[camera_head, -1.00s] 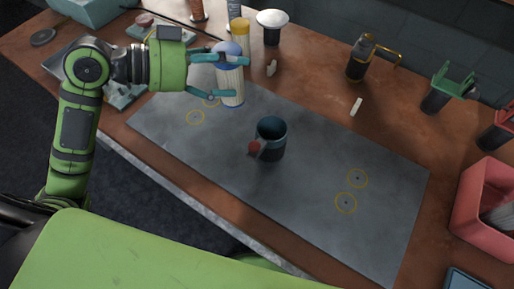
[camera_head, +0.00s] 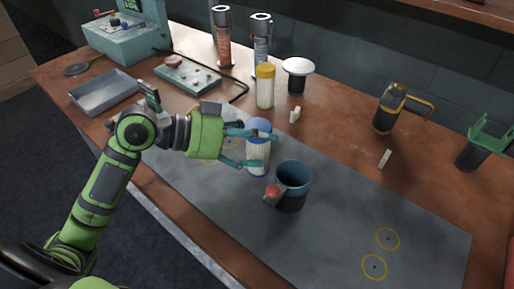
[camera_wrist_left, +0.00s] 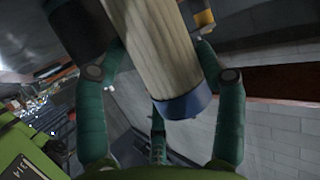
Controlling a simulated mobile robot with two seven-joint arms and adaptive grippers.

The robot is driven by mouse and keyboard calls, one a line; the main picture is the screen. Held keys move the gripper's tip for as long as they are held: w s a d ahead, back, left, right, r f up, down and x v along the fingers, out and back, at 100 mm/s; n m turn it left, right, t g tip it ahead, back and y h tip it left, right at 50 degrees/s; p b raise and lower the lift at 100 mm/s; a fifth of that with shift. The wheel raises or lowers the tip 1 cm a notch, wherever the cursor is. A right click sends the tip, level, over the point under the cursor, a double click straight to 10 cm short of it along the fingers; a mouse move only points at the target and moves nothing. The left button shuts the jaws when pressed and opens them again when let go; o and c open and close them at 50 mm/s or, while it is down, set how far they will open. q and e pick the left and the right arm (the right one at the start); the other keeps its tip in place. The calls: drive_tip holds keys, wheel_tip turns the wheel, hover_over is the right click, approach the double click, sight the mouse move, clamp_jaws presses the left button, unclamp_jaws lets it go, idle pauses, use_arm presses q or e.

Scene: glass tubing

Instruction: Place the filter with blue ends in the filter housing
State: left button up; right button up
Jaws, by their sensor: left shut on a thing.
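The filter with blue ends (camera_head: 258,155) is a pale cylinder with a blue cap, held roughly upright in my left gripper (camera_head: 267,149). My left gripper is shut on it, fingers on either side. In the left wrist view the filter (camera_wrist_left: 155,45) fills the upper middle, with one blue end (camera_wrist_left: 185,104) toward the palm. The filter housing (camera_head: 292,190), a dark blue open cup with a red knob (camera_head: 272,192), stands on the grey mat just right of the filter. The filter is outside the housing; I cannot tell if they touch. My right gripper is not in view.
A yellow-capped filter (camera_head: 265,88) and a white-topped dark container (camera_head: 297,78) stand behind. A black flask with a yellow handle (camera_head: 389,108) and a small white piece (camera_head: 385,159) are at right. A metal tray (camera_head: 104,94) lies left. The grey mat (camera_head: 330,238) is clear at front right.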

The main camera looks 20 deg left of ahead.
use_arm(q)
drive_tip(key=shift+f, duration=0.75)
drive_tip(key=shift+f, duration=0.25)
drive_tip(key=o, duration=1.2)
drive_tip(key=shift+c, duration=0.2)
